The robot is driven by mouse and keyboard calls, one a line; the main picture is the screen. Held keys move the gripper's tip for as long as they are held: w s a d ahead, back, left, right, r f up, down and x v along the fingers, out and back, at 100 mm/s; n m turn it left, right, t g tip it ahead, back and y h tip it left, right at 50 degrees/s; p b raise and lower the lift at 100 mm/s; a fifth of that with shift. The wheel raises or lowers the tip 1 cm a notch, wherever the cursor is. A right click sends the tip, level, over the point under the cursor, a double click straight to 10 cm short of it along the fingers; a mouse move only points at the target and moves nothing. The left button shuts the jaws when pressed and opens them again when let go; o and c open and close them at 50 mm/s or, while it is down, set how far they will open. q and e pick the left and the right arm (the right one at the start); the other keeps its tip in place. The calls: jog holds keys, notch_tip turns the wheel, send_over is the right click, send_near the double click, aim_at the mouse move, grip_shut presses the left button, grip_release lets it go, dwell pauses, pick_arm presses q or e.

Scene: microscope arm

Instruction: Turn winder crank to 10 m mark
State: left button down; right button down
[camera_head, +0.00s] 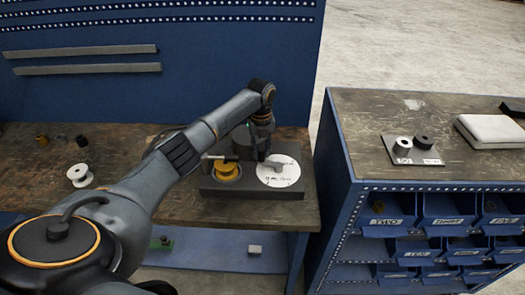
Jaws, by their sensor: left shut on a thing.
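The winder is a dark grey base (242,190) on the wooden bench. It carries a yellow spool (227,174) on the left and a white dial (284,178) with small dark print on the right. A grey crank-like piece (277,164) lies across the dial. My left gripper (263,156) points down at the dial's upper left edge, shut on a part that its fingers mostly hide, seemingly the crank's end. A short dark bar with a pale tip (215,157) shows above the spool. The dial's marks are too small to read. My right gripper is not in view.
A white spool (79,176) and small dark parts stand on the bench at left. A blue perforated panel (220,55) rises behind.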

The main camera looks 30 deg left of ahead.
pick_arm(q)
jog(key=c, duration=1.1)
grip_release()
notch_tip(320, 180, up, 12)
